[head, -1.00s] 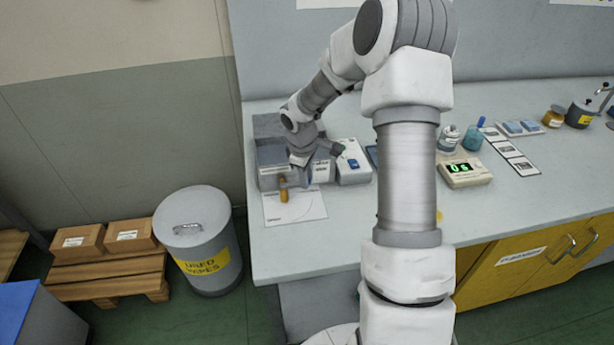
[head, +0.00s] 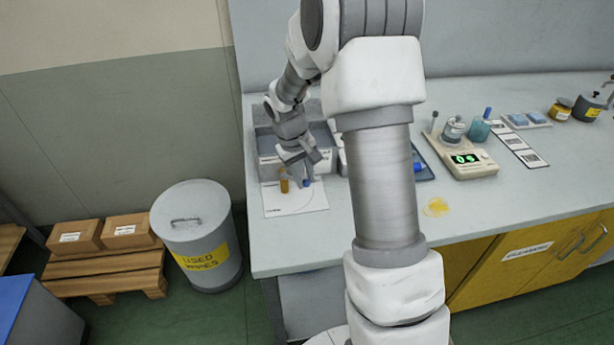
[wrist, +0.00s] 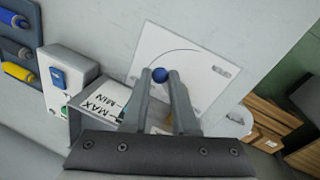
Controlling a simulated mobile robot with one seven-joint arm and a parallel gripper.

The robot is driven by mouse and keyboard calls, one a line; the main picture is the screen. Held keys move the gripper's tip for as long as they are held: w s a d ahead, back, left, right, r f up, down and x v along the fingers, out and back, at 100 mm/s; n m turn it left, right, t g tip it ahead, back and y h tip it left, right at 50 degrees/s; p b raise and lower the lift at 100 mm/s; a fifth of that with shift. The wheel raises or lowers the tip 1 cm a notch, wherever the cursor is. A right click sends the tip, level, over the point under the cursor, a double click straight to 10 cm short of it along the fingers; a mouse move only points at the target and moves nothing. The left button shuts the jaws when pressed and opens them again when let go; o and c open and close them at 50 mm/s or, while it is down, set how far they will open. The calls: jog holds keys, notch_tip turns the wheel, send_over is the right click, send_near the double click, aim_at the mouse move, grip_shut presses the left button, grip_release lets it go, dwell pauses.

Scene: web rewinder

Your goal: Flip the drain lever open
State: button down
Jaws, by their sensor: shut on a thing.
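The grey open-topped tank (head: 264,141) stands at the left end of the bench; its MAX/MIN label shows in the wrist view (wrist: 96,104). A short brass-coloured upright piece (head: 284,180) stands at its front. A round blue knob (wrist: 161,75), which looks like the end of the drain lever, sits between my fingertips. It also shows as a small blue spot in the head view (head: 306,183). My gripper (head: 305,177) is shut on the knob, low in front of the tank. The rest of the lever is hidden by my fingers.
A white sheet with a curved line (head: 291,204) lies under my gripper. A white box with a blue switch (wrist: 58,79) stands beside the tank. A scale (head: 468,161) and a yellow spill (head: 437,207) are farther right. A used-wipes bin (head: 200,238) stands left of the bench.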

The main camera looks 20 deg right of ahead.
jog(key=a+m, duration=0.1)
jog(key=m, duration=0.1)
jog(key=s+a+m, duration=0.1)
jog(key=m, duration=0.1)
jog(key=shift+a+m+g, duration=0.15)
jog(key=shift+m+g, duration=0.15)
jog(key=shift+g, duration=0.1)
jog(key=a+m, duration=0.1)
jog(key=m, duration=0.2)
jog(key=shift+a+r+g, duration=0.1)
jog(key=shift+a+g, duration=0.2)
jog(key=shift+a, duration=0.1)
jog(key=shift+a+m+y+p, duration=0.3)
jog(key=shift+a+m, duration=0.3)
jog(key=shift+m, duration=0.7)
jog(key=c, duration=0.7)
grip_release()
notch_tip(320, 180, up, 17)
jog(key=w+a+p, duration=0.2)
jog(key=shift+w+a, duration=0.2)
jog(key=shift+p, duration=0.3)
